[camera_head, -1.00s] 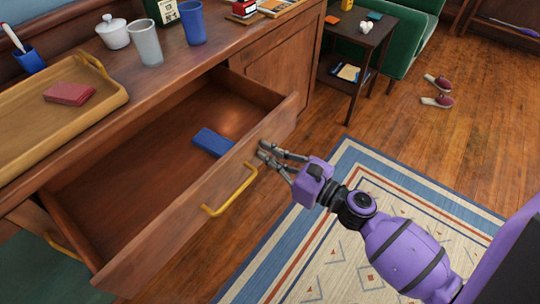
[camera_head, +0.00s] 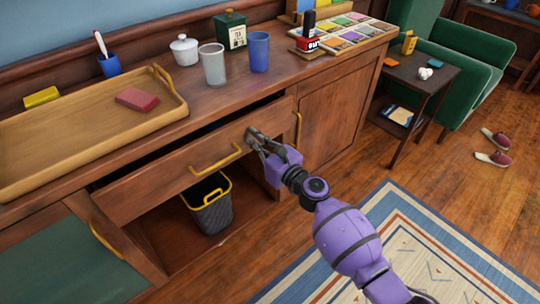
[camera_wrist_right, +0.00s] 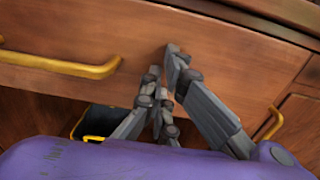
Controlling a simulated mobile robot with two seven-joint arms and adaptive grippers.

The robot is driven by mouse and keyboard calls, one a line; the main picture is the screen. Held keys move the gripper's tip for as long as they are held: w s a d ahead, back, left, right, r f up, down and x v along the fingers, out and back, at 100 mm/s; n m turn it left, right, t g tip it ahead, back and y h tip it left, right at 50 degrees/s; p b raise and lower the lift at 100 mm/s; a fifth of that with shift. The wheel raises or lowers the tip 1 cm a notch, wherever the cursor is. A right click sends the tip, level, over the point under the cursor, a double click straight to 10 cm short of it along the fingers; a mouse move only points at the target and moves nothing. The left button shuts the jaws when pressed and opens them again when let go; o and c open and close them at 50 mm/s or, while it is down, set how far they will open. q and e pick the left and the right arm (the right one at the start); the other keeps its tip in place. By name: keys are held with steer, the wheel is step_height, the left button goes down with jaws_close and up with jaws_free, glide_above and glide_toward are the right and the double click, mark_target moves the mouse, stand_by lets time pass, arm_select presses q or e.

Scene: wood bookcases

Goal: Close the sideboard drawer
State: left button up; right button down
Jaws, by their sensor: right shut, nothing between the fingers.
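The sideboard (camera_head: 340,100) has a wooden drawer (camera_head: 150,192) with a yellow handle (camera_head: 217,159). The drawer stands slightly open; a narrow dark gap shows above its front, and its contents are hidden. My right gripper (camera_head: 251,134) is shut and empty. Its fingertips are against or very near the drawer front, right of the handle. The right wrist view shows the fingers (camera_wrist_right: 173,58) pointing at the drawer front (camera_wrist_right: 215,55), with the handle (camera_wrist_right: 60,65) to their left. My left gripper is not in view.
On the sideboard top are a wooden tray (camera_head: 40,140) with a red item (camera_head: 137,99), cups, a white lidded pot (camera_head: 184,49) and a tea tin (camera_head: 230,30). A dark basket (camera_head: 210,208) stands in the open compartment below the drawer. A side table (camera_head: 415,80) stands right.

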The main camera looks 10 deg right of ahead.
mark_target(245, 133)
steer(key=x, duration=0.4)
steer(key=shift+f+b, duration=0.1)
steer(key=shift+b, duration=0.25)
steer(key=shift+w+a, duration=0.1)
steer(key=shift+w, duration=0.05)
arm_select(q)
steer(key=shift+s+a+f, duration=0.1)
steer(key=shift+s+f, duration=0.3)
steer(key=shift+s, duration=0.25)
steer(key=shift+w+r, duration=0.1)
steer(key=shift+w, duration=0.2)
arm_select(e)
steer(key=shift+r, duration=0.25)
